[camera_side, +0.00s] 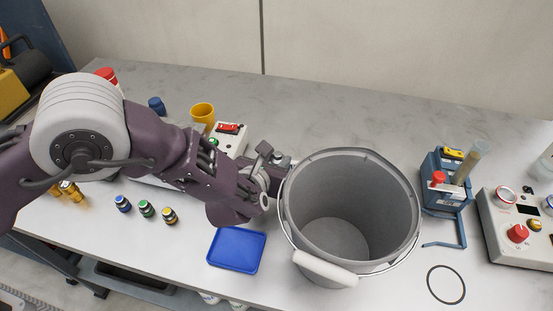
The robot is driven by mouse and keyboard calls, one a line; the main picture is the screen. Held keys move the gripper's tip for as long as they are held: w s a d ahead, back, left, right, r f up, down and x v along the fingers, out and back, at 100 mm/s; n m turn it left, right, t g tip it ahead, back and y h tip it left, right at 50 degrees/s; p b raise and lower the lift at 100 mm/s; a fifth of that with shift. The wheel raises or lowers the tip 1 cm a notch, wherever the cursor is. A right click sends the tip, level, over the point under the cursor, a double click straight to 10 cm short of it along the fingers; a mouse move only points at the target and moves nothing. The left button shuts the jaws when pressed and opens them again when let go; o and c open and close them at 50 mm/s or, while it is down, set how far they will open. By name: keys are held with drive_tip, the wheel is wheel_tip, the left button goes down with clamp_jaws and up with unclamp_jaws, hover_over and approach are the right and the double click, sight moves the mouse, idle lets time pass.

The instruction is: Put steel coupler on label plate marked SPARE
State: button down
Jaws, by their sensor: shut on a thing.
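My gripper (270,170) is at the left rim of the grey bucket, pointing right and partly hidden by my own wrist. It is shut on a small grey metal part (279,158), which looks like the steel coupler; its shape is mostly covered by the fingers and the bucket rim. I cannot make out a label plate marked SPARE; no lettering is readable in this view.
The large grey bucket (293,195) stands open just right of my gripper, its white-gripped handle at the front. A blue tray (236,249) lies in front. A white device (232,142) and yellow cup (202,113) are behind. A blue rack (446,199) stands right.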

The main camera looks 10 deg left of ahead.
drive_tip(key=c, duration=1)
unclamp_jaws()
drive_tip(key=shift+c, duration=0.2)
drive_tip(key=shift+r, duration=0.15)
drive_tip(key=v, duration=1.2)
